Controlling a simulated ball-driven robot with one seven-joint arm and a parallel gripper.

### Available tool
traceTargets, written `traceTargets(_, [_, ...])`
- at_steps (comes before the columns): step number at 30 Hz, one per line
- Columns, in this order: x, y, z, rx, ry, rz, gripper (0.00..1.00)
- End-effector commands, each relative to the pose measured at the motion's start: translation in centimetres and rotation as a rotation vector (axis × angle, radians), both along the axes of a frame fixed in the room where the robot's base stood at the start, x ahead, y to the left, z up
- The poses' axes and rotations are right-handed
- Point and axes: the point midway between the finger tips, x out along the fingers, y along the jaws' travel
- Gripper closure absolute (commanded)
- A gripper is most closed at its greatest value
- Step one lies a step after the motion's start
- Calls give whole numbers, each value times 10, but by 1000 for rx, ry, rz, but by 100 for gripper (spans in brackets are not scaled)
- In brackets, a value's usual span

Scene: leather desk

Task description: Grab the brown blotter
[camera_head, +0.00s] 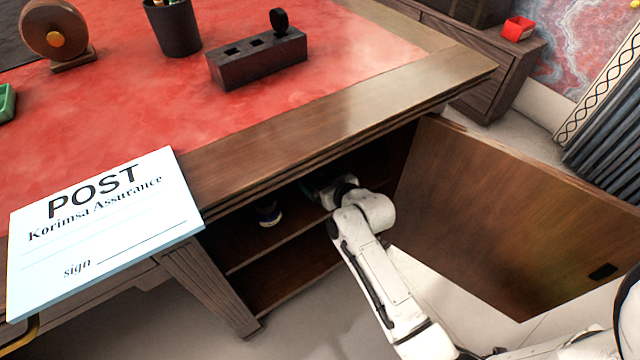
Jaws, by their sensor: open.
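I cannot make out a brown blotter for certain. A round brown wooden piece (54,28) with a brass centre stands on a small base on the desk top at the upper left. I cannot tell whether it is the blotter. My gripper (314,192) is far from it, reaching into the open cabinet under the desk top, above the shelf. It is open, and its fingertips are dim and partly hidden. A greenish patch shows by the fingers, too dark to name. A dark blue and white thing (268,214) sits on the shelf, left of my gripper.
The cabinet door (510,225) is swung open, right of my arm. The desk edge (330,120) overhangs the shelf (285,247). A POST card (110,245) shows at the lower left. A pen cup (176,32) and a dark block with slots (258,60) stand on the desk.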

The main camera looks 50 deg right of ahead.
Motion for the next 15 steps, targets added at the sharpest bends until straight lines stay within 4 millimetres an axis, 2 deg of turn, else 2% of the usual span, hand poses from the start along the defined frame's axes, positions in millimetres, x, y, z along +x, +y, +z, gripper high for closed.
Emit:
traceTargets(8, [3,0,0,1,0,1,9])
traceTargets(15, [3,0,0,0,0,1,32])
